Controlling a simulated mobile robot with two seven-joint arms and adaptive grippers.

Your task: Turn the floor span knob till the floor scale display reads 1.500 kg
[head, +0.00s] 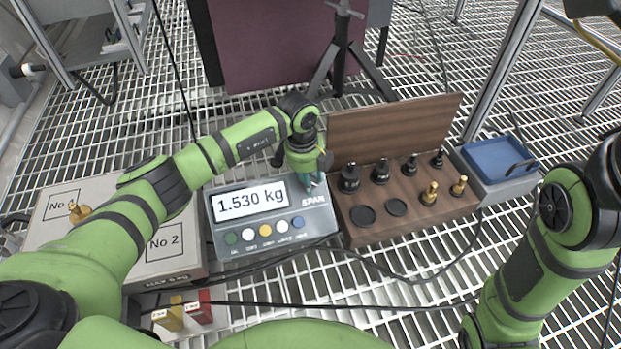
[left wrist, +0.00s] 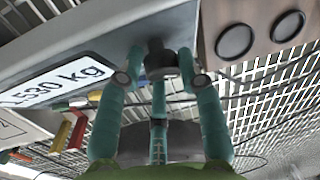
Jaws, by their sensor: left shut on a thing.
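The floor scale display (head: 249,201) reads 1.530 kg on a grey scale unit (head: 231,258) with a row of coloured buttons; part of the reading also shows in the left wrist view (left wrist: 58,80). The dark span knob (left wrist: 162,62) is at the unit's right side, by the "SPAN" label (head: 312,200). My left gripper (head: 313,182) comes down over it from above, its teal fingers shut on the knob. In the head view the fingers hide the knob; in the left wrist view it sits between the fingertips. My right arm shows at the right, its gripper out of view.
A wooden case (head: 407,213) with black and brass weights stands right of the scale unit. A blue tray (head: 497,159) lies beyond it. Cables cross the grating floor.

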